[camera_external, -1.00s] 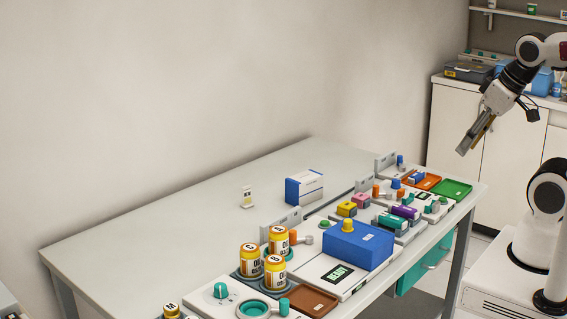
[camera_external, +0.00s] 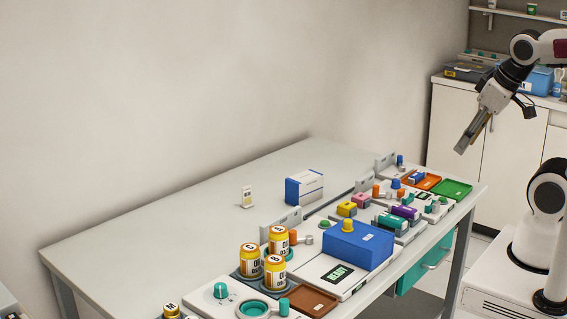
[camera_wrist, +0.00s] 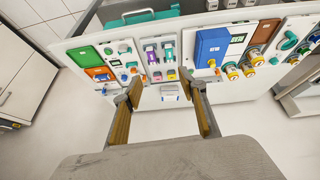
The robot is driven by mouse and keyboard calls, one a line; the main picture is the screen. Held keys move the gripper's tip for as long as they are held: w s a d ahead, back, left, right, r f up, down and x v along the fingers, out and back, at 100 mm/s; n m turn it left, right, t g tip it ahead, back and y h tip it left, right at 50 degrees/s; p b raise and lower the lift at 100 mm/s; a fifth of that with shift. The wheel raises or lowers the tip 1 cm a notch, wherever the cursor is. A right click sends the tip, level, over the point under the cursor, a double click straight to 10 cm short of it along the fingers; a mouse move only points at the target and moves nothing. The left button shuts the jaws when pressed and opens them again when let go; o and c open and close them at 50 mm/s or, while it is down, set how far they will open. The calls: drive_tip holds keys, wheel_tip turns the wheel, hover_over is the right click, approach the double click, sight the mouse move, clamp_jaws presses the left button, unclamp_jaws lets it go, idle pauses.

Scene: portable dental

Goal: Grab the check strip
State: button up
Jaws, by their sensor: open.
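A small upright white card with a yellow patch (camera_external: 247,197) stands on the table left of a white-and-blue box; it may be the check strip, but its label is too small to read. I cannot make it out in the wrist view. My gripper (camera_external: 465,146) is open and empty, high beyond the table's right end and far from the card. In the wrist view my gripper (camera_wrist: 165,95) shows its two fingers spread wide, with the white-and-blue box (camera_wrist: 170,92) seen far below between them.
The white-and-blue box (camera_external: 305,187) stands behind a row of stations. A large blue block (camera_external: 350,245), several yellow-and-orange bottles (camera_external: 275,270), small coloured blocks and an orange and a green tray (camera_external: 452,189) line the front edge. The table's rear left is clear.

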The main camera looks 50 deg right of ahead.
drive_tip(key=w+d+r+n+h, duration=0.1)
drive_tip(key=w+d+n+h, duration=0.55)
drive_tip(key=w, duration=0.85)
drive_tip(key=w+d+f+n+t+h, duration=0.1)
drive_tip(key=w+f+n+t, duration=0.1)
drive_tip(key=w+n, duration=1.1)
drive_tip(key=w+a+f+n+t, duration=0.2)
drive_tip(key=w+a+f, duration=0.2)
drive_tip(key=w, duration=0.5)
drive_tip(key=w+a+f+n+t, duration=0.2)
drive_tip(key=w+a+f, duration=0.25)
drive_tip(key=w, duration=0.35)
drive_tip(key=n+t+y, duration=0.2)
drive_tip(key=n+y, duration=0.4)
drive_tip(key=n, duration=0.4)
approach(247, 191)
drive_tip(key=x, duration=0.2)
drive_tip(key=shift+w+f, duration=0.15)
drive_tip(key=shift+w, duration=0.1)
drive_tip(key=shift+x, duration=1.35)
